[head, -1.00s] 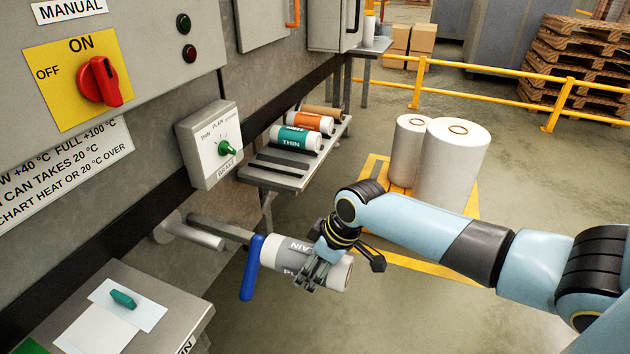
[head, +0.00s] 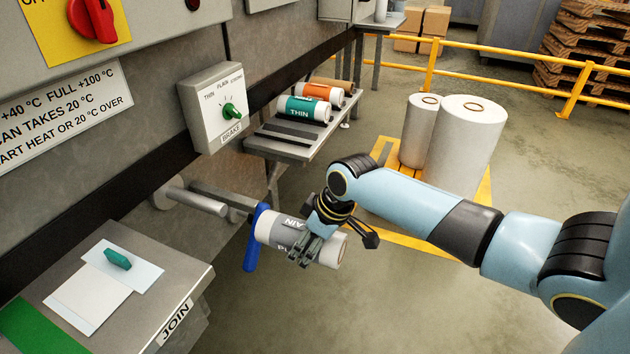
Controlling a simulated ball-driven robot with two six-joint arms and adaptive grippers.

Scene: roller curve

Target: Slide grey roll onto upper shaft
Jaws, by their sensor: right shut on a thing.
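The grey roll (head: 270,228), white at its ends and marked PLAIN, is held tilted in the lower middle of the head view. My right gripper (head: 304,256) is shut on it, near its right end. The roll's left end is at a blue lever (head: 251,248); whether they touch I cannot tell. A pale round shaft (head: 200,203) juts from the machine wall, left of the roll. A darker bar (head: 222,196) beside it runs toward the blue lever. I cannot tell which is the upper shaft, or whether the roll is around either. My left gripper is not in view.
A JOIN table (head: 190,279) is at lower left. Two big white rolls (head: 462,147) stand on a yellow-edged floor area, before a yellow railing (head: 500,77).

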